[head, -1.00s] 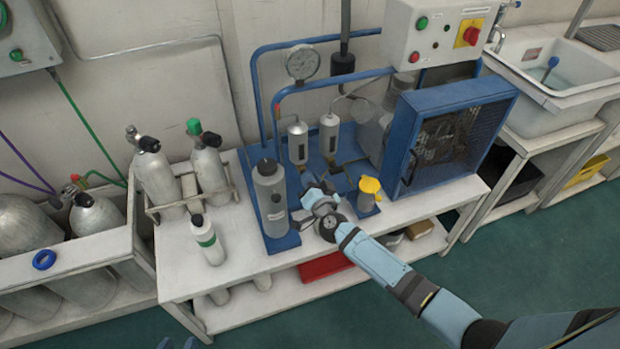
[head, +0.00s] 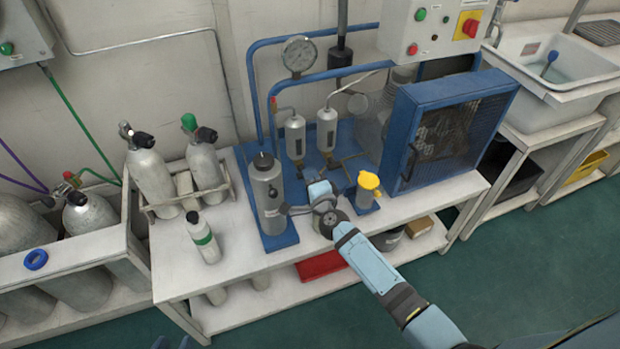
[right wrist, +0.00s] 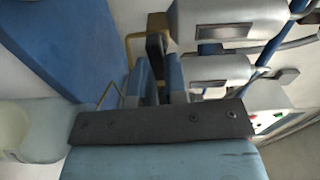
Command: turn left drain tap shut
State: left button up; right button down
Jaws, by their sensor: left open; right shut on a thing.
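Two silver separator cylinders, the left one (head: 295,137) and the right one (head: 327,129), stand on the blue compressor frame, with small drain taps beneath them. My right gripper (head: 318,187) is low in front of them. In the right wrist view its blue fingers (right wrist: 157,85) are shut on a dark tap handle (right wrist: 156,45) beside brass pipework (right wrist: 133,47). This appears to be the left drain tap, but its body is largely hidden in the head view. My left gripper (head: 172,342) is open and empty at the bottom edge, apart from the bench.
A grey filter cylinder (head: 268,197) stands close left of my right gripper, and a yellow-topped part (head: 368,184) close right. The blue fan guard (head: 448,130) is further right. A small green-banded bottle (head: 203,240) stands on the bench's left.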

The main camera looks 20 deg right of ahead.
pick_arm(q)
jog(key=shift+s+f, duration=0.1)
jog(key=shift+f, duration=0.15)
pick_arm(e)
jog(key=shift+f+m, duration=0.1)
jog(key=shift+m, duration=0.5)
jog(key=c, duration=1.1)
grip_release()
jog(key=shift+c, duration=0.2)
pick_arm(q)
jog(key=shift+s+r+p, duration=0.1)
jog(key=shift+p, duration=0.5)
pick_arm(e)
jog(key=s, duration=0.7)
jog(key=shift+s, duration=0.3)
pick_arm(q)
jog(key=shift+r, duration=0.2)
pick_arm(e)
jog(key=shift+d, duration=0.1)
